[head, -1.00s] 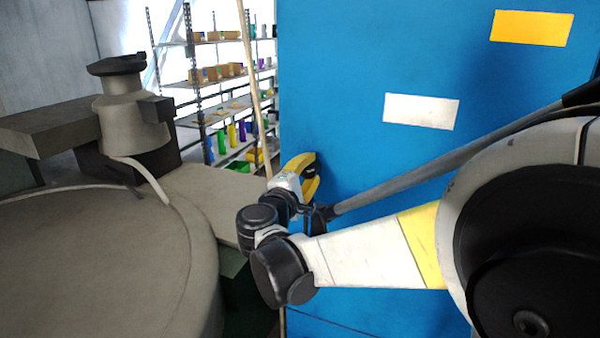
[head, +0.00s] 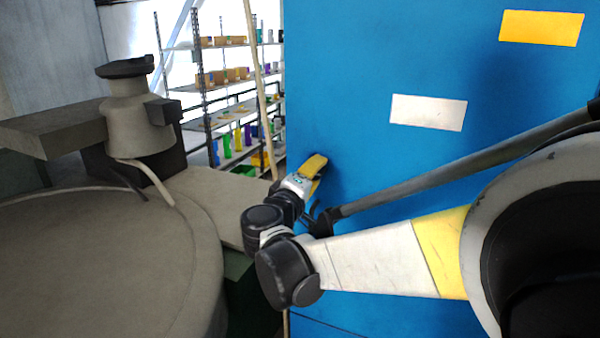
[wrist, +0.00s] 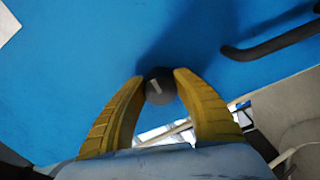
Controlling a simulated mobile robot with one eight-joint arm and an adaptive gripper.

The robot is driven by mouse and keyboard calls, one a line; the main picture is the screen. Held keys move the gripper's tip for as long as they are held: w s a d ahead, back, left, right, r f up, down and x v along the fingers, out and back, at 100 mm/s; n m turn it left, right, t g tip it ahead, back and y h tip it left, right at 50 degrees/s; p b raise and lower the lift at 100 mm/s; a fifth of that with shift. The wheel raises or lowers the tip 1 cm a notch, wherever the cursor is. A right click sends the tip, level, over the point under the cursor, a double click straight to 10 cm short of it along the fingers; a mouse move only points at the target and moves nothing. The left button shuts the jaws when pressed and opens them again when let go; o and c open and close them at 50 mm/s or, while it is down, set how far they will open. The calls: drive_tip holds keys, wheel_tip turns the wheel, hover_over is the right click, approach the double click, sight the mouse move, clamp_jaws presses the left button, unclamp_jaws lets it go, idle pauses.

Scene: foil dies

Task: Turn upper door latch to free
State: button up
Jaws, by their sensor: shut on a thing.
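The upper door latch shows in the wrist view as a round dark knob (wrist: 160,86) with a pale mark on its face. It stands on the blue door (wrist: 90,60), which also shows in the head view (head: 400,60). My gripper (wrist: 159,82) is shut on the knob, one yellow finger on each side. In the head view my gripper (head: 315,172) is at the left part of the blue door, and its fingers hide the latch there.
A dark bar handle (wrist: 270,42) stands off the door at the upper right of the wrist view. A grey machine with a round drum (head: 100,270) fills the left of the head view. Shelves (head: 230,90) with bins stand behind. White (head: 428,112) and yellow (head: 541,28) labels are on the door.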

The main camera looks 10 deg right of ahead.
drive_tip(key=o, duration=1.2)
drive_tip(key=shift+c, duration=0.2)
drive_tip(key=v, duration=1.2)
drive_tip(key=shift+d, duration=0.1)
